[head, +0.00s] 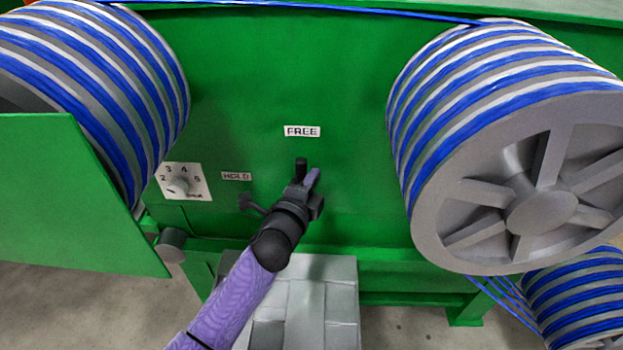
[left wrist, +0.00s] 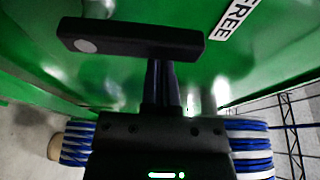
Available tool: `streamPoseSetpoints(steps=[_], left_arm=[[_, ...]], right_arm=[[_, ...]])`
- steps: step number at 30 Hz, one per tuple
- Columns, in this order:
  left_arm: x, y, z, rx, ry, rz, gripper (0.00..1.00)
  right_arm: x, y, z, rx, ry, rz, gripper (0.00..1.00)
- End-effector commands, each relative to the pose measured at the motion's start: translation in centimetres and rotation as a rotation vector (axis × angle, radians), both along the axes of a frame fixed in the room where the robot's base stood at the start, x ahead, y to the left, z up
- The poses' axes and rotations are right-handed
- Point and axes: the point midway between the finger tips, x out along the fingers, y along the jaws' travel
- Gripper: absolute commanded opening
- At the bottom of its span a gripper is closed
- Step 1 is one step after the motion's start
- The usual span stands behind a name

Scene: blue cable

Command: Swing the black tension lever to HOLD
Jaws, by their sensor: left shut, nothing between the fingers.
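The black tension lever (head: 301,166) is on the green machine panel, its visible end just below the white FREE label (head: 302,131). The HOLD label (head: 237,176) is to the lower left. In the left wrist view the lever (left wrist: 130,40) is a black bar with a grey disc at its left end; the FREE label (left wrist: 238,18) is beyond its right end. My left gripper (head: 303,184) is shut and empty at the lever, hiding its lower part. In the left wrist view its fingertips (left wrist: 162,66) reach the bar's lower edge; I cannot tell whether they touch.
A dial (head: 178,187) on a white plate sits left of the HOLD label. Large reels of blue cable stand at left (head: 160,75) and right (head: 545,210). A green guard plate (head: 70,200) juts out at left. The panel between the reels is mostly clear.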

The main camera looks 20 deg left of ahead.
Motion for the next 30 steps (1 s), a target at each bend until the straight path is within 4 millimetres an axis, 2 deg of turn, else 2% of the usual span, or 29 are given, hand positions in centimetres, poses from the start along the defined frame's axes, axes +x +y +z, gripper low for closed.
streamPoseSetpoints(steps=[11, 18, 30], left_arm=[[0.0, 0.1, 0.0, -0.005, -0.001, 0.0, 0.0], [-0.1, 0.6, 0.0, -0.052, -0.014, 0.001, 0.0], [-0.2, 1.3, 0.1, -0.118, -0.032, 0.001, 0.0]], right_arm=[[-0.4, 0.2, 0.0, 0.002, 0.007, -0.001, 0.59], [-0.5, 0.8, -0.2, 0.012, 0.008, -0.005, 0.59], [-0.5, 0.6, -0.4, 0.009, 0.009, -0.004, 0.59]])
